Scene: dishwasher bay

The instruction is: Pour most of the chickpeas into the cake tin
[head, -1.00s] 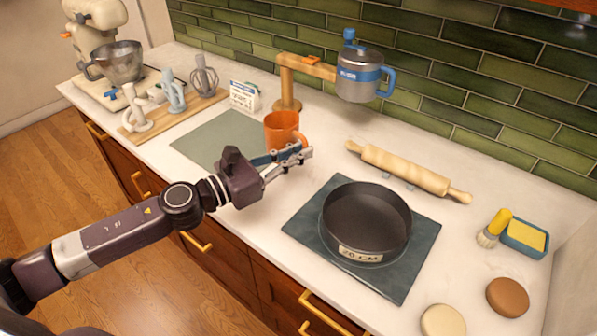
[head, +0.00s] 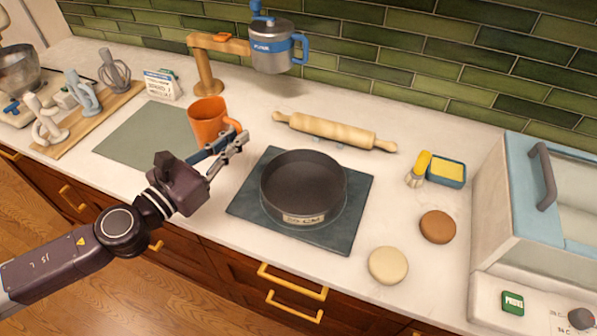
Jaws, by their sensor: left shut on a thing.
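The orange mug (head: 208,122) is upright at the right edge of the grey-green mat. My left gripper (head: 238,142) is shut on the mug at its handle side, on the right. I cannot tell whether the mug touches the counter. The mug's contents cannot be made out, and no chickpeas show. The dark round cake tin (head: 303,188) has a pale label on its front and stands to the right of the gripper, on a dark square slab (head: 345,228). The visible inside of the tin looks empty. My right gripper is not in view.
A wooden arm (head: 208,70) with a blue-and-steel flour sifter (head: 272,48) stands behind the mug. A rolling pin (head: 335,131) lies behind the tin. A brush (head: 420,168), sponge dish (head: 447,170), two round discs (head: 388,265) and a blue-and-white machine (head: 540,200) are to the right.

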